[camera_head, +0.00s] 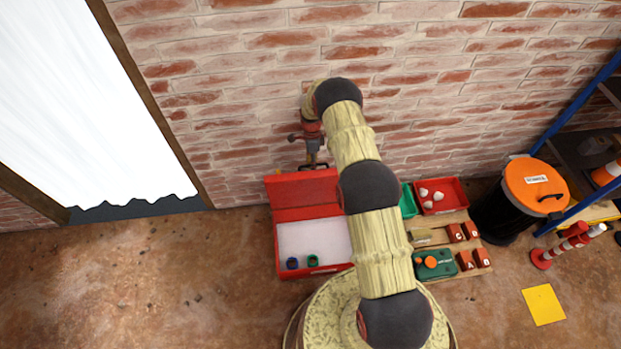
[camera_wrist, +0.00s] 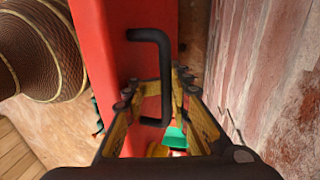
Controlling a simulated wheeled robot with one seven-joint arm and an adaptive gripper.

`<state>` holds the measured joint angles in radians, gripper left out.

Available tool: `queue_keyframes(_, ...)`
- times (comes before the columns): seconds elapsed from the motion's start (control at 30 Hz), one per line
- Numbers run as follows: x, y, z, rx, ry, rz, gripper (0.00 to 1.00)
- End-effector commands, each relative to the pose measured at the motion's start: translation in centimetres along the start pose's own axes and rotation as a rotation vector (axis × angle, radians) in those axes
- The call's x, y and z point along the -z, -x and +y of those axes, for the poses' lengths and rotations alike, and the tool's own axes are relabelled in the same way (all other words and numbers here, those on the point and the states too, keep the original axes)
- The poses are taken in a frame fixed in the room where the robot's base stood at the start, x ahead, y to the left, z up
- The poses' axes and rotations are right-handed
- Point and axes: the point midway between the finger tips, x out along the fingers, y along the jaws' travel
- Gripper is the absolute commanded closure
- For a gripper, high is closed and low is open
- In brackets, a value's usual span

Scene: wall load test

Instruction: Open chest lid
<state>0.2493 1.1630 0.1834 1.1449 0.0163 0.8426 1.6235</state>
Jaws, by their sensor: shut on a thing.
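The red chest (camera_head: 277,250) stands on the floor against the brick wall. Its red lid (camera_head: 303,195) is raised at the back, and the pale inside shows. The lid also fills the left-middle of the wrist view (camera_wrist: 103,50). A black handle (camera_wrist: 164,65) sticks out from the lid's edge. My gripper (camera_wrist: 158,92) is shut on this handle, with a finger on either side of it. In the head view my gripper (camera_head: 313,160) is at the lid's top edge, close to the wall; my arm hides the chest's right side.
A blue ring (camera_head: 292,263) and a green ring (camera_head: 312,260) lie in the chest. To the right are a red tray (camera_head: 442,196), a green box (camera_head: 436,263), a black bin with an orange lid (camera_head: 537,185) and a blue shelf. Floor is clear to the left.

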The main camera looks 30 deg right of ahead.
Motion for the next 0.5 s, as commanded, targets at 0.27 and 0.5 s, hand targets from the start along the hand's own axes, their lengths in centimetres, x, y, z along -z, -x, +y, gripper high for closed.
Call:
queue_keyframes(0.27, 0.1, -0.5, -1.8, -0.008, 0.004, 0.002, 1.00)
queue_keyframes(0.5, 0.0, -0.3, -2.0, -0.010, 0.005, 0.001, 1.00)
